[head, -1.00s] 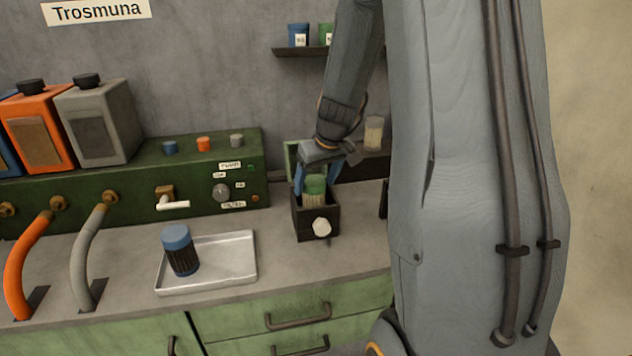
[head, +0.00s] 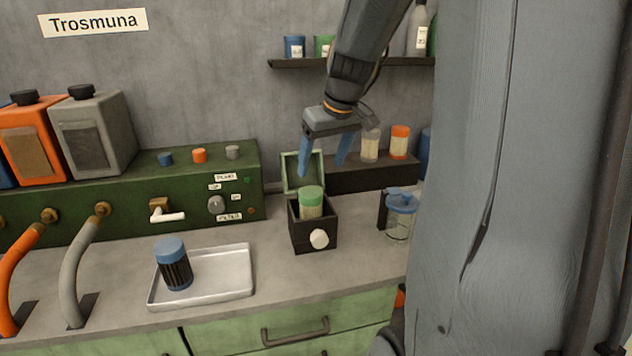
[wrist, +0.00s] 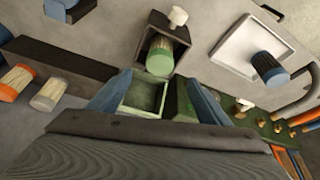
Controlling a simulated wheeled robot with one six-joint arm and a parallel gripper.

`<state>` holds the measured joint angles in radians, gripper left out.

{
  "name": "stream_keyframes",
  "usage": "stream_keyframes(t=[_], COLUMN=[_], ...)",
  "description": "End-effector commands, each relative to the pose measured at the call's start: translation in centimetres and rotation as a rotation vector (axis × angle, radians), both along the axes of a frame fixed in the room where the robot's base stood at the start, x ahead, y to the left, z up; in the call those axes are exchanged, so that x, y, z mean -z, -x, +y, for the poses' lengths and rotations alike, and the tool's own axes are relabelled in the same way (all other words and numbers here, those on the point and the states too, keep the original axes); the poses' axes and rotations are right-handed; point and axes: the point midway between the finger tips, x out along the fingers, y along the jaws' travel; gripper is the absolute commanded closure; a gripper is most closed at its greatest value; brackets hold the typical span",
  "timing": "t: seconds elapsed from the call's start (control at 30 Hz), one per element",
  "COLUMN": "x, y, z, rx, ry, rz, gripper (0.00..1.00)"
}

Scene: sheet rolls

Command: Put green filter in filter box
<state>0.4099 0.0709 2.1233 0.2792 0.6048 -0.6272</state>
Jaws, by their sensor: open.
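The green filter (head: 311,201), a pale pleated cylinder with a green cap, stands in the dark filter box (head: 311,236), its cap above the rim. The box has a white knob on its front, and its green lid (head: 290,172) is open at the back. The filter also shows in the box in the wrist view (wrist: 160,58). My gripper (head: 322,170) is open and empty, above and behind the filter, not touching it. In the wrist view its blue fingers (wrist: 155,85) are spread, with the open lid between them. The filter's lower part is hidden by the box walls.
A metal tray (head: 225,285) holds a blue-capped dark filter (head: 173,264). A clear jar with a blue lid (head: 400,215) stands right of the box. Orange- and white-capped filters (head: 399,142) stand on a dark ledge behind. A green console (head: 120,195) runs along the left.

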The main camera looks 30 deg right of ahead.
Motion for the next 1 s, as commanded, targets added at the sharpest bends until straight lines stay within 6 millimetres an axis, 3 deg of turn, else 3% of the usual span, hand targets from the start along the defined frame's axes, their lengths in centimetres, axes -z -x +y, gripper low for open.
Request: stream_keyframes(t=[0.13, 0.27, 0.4, 0.53, 0.7, 1.0], x=[0.4, 3.8, 8.8, 12.2, 14.2, 14.4], y=[0.4, 2.7, 8.0, 13.1, 16.7, 17.1], z=[0.8, 5.1, 11.4, 15.3, 17.2, 17.3], rx=[-0.002, -0.007, -0.006, -0.003, 0.005, 0.008], ry=[-0.004, -0.021, -0.027, -0.013, 0.002, 0.004], rz=[0.012, 0.081, 0.195, 0.277, 0.327, 0.332], gripper=[0.29, 0.29, 0.29, 0.29, 0.29, 0.29])
